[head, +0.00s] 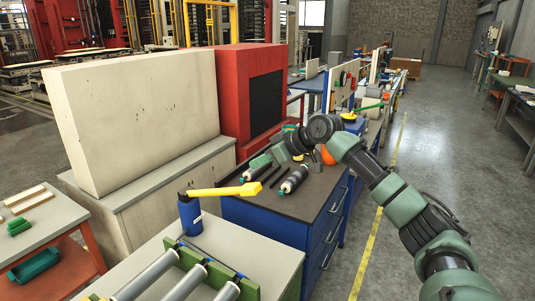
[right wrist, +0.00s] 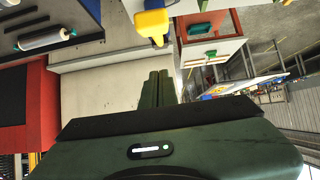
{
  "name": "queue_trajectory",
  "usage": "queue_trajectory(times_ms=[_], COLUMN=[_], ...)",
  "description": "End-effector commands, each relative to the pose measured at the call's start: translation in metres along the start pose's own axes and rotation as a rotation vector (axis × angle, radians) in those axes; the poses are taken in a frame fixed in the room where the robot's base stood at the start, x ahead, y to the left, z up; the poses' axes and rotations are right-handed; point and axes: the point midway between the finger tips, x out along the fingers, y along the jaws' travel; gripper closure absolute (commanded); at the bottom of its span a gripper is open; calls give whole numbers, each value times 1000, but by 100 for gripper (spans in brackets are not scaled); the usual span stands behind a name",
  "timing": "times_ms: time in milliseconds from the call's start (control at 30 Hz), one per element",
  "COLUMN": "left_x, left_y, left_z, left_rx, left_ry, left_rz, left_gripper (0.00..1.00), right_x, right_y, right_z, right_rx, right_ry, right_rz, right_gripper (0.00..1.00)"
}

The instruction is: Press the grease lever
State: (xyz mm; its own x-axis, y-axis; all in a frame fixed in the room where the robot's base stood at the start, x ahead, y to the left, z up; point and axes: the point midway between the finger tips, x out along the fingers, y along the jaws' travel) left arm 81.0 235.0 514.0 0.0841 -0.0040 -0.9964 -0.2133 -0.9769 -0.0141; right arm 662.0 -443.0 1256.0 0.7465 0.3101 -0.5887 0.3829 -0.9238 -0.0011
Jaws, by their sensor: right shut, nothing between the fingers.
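The grease lever (head: 225,190) is a yellow bar with a thicker end at the right. My right gripper (head: 258,162) reaches in from the right over the dark-topped cabinet, behind and to the right of the lever's end. In the wrist view its fingers (right wrist: 160,86) are together and empty. My left gripper is out of both views.
A red machine (head: 230,85) and a large pale block (head: 140,115) stand behind. Rollers (head: 150,275) lie in front. Clear floor is at the right.

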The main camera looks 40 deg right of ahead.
Motion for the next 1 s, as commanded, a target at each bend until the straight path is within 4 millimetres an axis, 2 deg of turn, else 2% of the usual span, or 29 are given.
queue_trajectory(times_ms=[33, 200, 300, 500, 900, 1000], left_x=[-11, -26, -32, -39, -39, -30], left_y=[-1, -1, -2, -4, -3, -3], left_z=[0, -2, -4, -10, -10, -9], left_rx=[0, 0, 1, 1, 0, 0], left_ry=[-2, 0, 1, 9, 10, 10], left_rz=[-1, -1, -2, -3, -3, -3], left_gripper=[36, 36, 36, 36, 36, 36], right_x=[9, 44, 46, 51, 53, 57], right_y=[-1, -1, 1, 1, 1, 0], right_z=[-5, -4, 18, 35, 39, 45], right_rx=[2, 2, 1, 0, 0, 0], right_ry=[0, -1, -6, -2, 1, 9], right_rz=[-3, -2, 2, 1, 2, 1], right_gripper=[100, 100, 100, 100, 100, 100])
